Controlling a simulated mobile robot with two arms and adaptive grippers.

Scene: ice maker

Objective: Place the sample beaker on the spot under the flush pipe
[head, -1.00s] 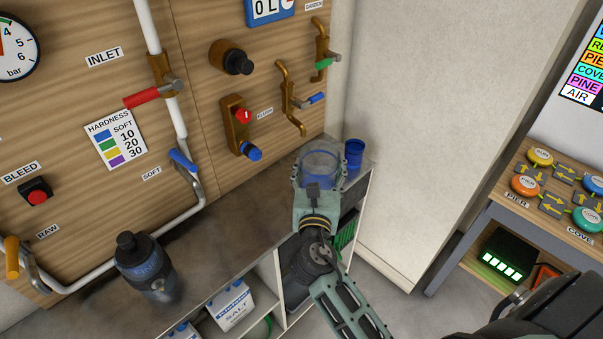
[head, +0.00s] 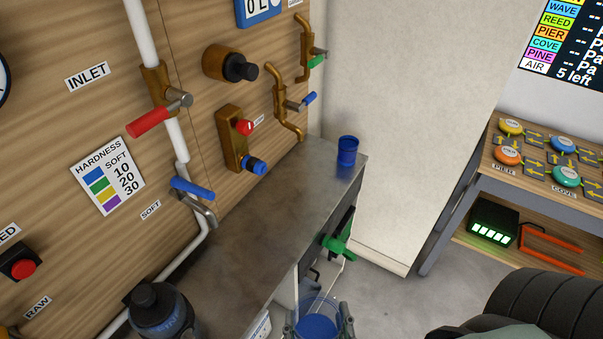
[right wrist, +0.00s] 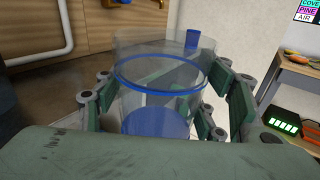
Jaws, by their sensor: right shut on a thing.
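The sample beaker (head: 317,322), clear with a blue ring and blue bottom, is at the lower edge of the head view, in front of the counter. My right gripper (head: 317,329) is shut around it; the right wrist view shows the beaker (right wrist: 160,90) upright between the finger pads. A brass pipe with a blue lever (head: 280,95), beside the partly hidden flush label (head: 258,120), curves down the wooden panel to just above the counter. The counter top (head: 285,185) below it is bare. My left gripper is out of view.
A small blue cup (head: 347,150) stands at the counter's far right corner. A dark bottle (head: 160,312) stands at the near left. A green-handled valve (head: 338,246) sticks out from the counter's front. A brass block with red and blue knobs (head: 235,140) projects from the panel.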

